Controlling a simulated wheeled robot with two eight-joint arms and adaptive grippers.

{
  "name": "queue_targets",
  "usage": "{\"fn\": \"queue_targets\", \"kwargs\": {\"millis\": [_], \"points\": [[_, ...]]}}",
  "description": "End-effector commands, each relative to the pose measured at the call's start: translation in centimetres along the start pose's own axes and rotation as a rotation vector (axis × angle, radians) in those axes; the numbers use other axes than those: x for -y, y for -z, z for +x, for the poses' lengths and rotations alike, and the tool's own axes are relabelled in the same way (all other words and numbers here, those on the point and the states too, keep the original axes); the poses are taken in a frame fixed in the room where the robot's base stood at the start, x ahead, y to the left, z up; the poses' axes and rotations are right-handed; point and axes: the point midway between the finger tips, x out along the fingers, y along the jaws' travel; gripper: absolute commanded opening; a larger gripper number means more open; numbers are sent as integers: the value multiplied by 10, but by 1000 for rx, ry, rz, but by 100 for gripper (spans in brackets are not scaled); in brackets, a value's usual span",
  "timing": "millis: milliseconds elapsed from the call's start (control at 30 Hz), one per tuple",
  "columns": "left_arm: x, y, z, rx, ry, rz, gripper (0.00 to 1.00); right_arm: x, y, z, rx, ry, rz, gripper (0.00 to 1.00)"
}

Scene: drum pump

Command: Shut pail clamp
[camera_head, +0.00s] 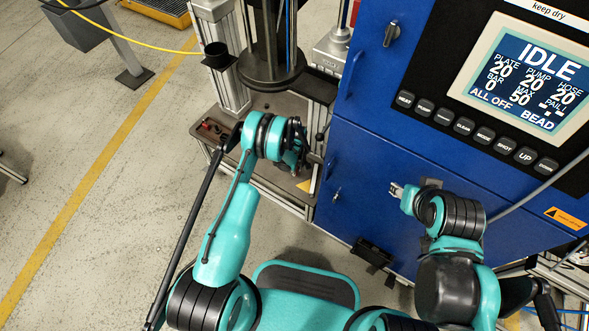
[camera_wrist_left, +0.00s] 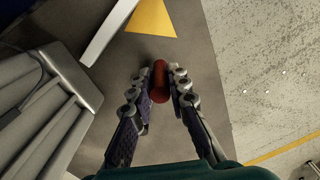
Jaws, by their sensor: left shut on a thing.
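In the left wrist view, my left gripper (camera_wrist_left: 160,88) has its two fingers closed around a red handle (camera_wrist_left: 159,78), taken as the pail clamp's. The handle stands over the dark grey base plate (camera_wrist_left: 190,50). In the head view, my left gripper (camera_head: 298,160) is at the base plate (camera_head: 262,106) below the pump's round black plate (camera_head: 270,78), largely hidden by my left wrist. The rest of the clamp is hidden. My right gripper (camera_head: 397,190) is in front of the blue cabinet, apart from the clamp; its fingers are too small to read.
The blue cabinet (camera_head: 385,150) with a screen (camera_head: 527,75) reading IDLE stands right of the pump. A yellow triangle (camera_wrist_left: 152,17) lies on the plate beyond the red handle, beside a pale bar (camera_wrist_left: 110,32). Open floor (camera_head: 110,200) lies to the left.

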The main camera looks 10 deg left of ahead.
Motion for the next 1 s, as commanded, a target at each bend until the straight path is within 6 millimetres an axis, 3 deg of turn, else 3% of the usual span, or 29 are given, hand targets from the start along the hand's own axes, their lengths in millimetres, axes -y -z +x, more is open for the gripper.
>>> {"fn": "queue_targets", "kwargs": {"millis": [533,567,633,1000], "points": [[-2,-1,0,0,-3,-29,0,0,0,0,0,0,0,40],[-2,-1,0,0,-3,-29,19,0,0,0,0,0,0,40],[-2,-1,0,0,-3,-28,38,0,0,0,0,0,0,40],[-2,-1,-4,0,-1,-28,38,0,0,0,0,0,0,40]]}}
